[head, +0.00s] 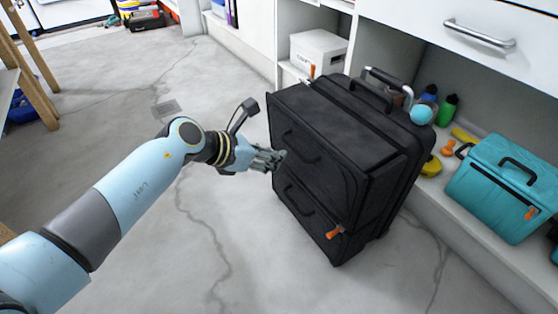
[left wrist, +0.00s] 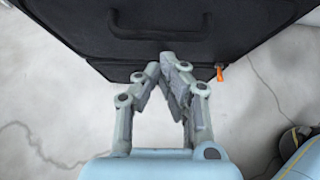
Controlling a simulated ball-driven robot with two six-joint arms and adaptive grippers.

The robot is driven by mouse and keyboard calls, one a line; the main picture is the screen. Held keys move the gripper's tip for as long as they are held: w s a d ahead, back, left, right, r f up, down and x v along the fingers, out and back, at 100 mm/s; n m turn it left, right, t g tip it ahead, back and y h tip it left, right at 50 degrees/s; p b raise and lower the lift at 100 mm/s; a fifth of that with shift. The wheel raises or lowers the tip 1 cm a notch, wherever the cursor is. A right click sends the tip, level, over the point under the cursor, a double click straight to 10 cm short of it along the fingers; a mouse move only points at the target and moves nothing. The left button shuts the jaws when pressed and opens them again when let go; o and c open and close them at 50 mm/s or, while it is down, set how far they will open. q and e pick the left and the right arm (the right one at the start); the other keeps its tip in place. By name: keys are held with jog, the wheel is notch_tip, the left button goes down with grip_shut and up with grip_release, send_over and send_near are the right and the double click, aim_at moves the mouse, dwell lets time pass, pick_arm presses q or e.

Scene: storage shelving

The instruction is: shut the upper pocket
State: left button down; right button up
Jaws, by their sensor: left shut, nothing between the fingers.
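A black suitcase (head: 350,130) stands upright on the floor in front of the shelving. Its front has an upper pocket (head: 318,140) and a lower pocket (head: 308,205), each with a dark strap handle. One orange zip pull (head: 312,71) shows at the top far corner, another (head: 335,232) at the lower right. I cannot tell how far the upper pocket's zip is open. My left gripper (head: 280,158) is shut and empty, close to the suitcase front; contact is unclear. In the left wrist view its fingertips (left wrist: 168,58) meet below a strap handle (left wrist: 160,25); an orange pull (left wrist: 220,72) hangs right.
A teal cooler bag (head: 505,185) stands on the low shelf at right, near a green bottle (head: 448,108). A white box (head: 317,50) sits on the shelf behind. Wooden legs (head: 30,75) stand at far left. The floor left of the suitcase is clear.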

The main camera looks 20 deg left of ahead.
pick_arm(q)
jog(key=shift+w+d+f, duration=0.1)
jog(key=shift+w+d, duration=0.4)
jog(key=shift+w, duration=0.15)
pick_arm(e)
jog(key=shift+w+a+r, duration=0.15)
jog(key=shift+w+r, duration=0.05)
jog(key=shift+r, duration=0.05)
